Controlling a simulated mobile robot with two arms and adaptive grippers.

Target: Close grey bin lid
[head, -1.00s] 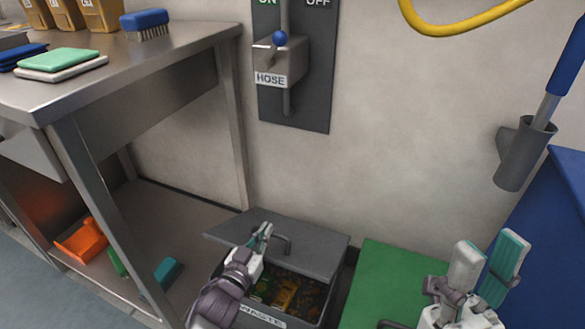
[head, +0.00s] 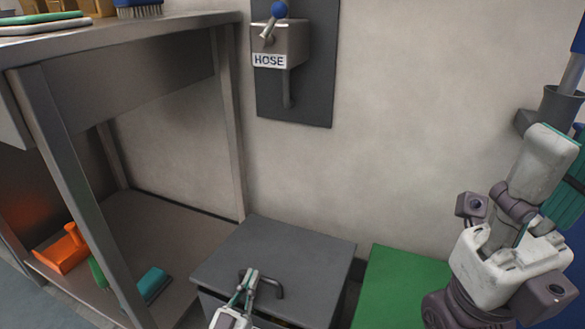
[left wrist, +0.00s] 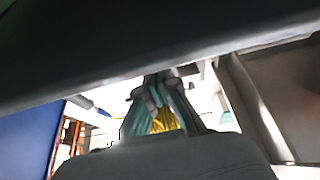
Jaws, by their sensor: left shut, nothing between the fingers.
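The grey bin lid (head: 275,255) lies low over the grey bin in the head view, close to level. A narrow dark gap shows under its front edge, and most of the bin body is out of frame or hidden. The lid's dark bar handle (head: 278,285) stands up near its front. My left gripper (head: 250,278) is shut and empty, its tips over the lid beside the handle; I cannot tell if they touch. In the left wrist view the left fingers (left wrist: 160,95) show below a dark slab-like edge. My right gripper (head: 557,180) is open and empty, raised at the right.
A green lid (head: 400,285) lies right of the grey one. A steel table (head: 110,100) stands at the left, with an orange scoop (head: 65,250) and a teal brush (head: 153,283) on its lower shelf. A hose valve box (head: 278,42) is on the wall behind.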

